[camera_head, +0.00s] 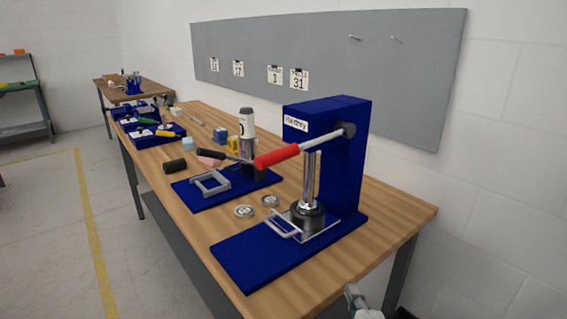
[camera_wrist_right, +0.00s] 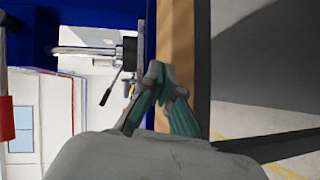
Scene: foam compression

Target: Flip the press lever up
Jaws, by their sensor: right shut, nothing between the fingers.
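The blue press (camera_head: 337,175) stands at the near end of the wooden table. Its lever has a red handle (camera_head: 277,156) pointing left and slightly down, on a metal rod (camera_head: 322,140) running to a black pivot. The red handle also shows at the left edge of the wrist view (camera_wrist_right: 6,118). My right gripper (camera_head: 354,292) shows only partly at the bottom edge, in front of the table's near side and apart from the lever. In the wrist view its fingers (camera_wrist_right: 157,72) are together and empty. My left gripper is not seen.
A metal plunger (camera_head: 309,180) stands over a black base in a grey tray with a handle (camera_head: 283,229). Two metal discs (camera_head: 244,211) lie beside the press. A second blue device (camera_head: 225,186) stands behind. A grey pegboard (camera_head: 410,90) hangs on the wall.

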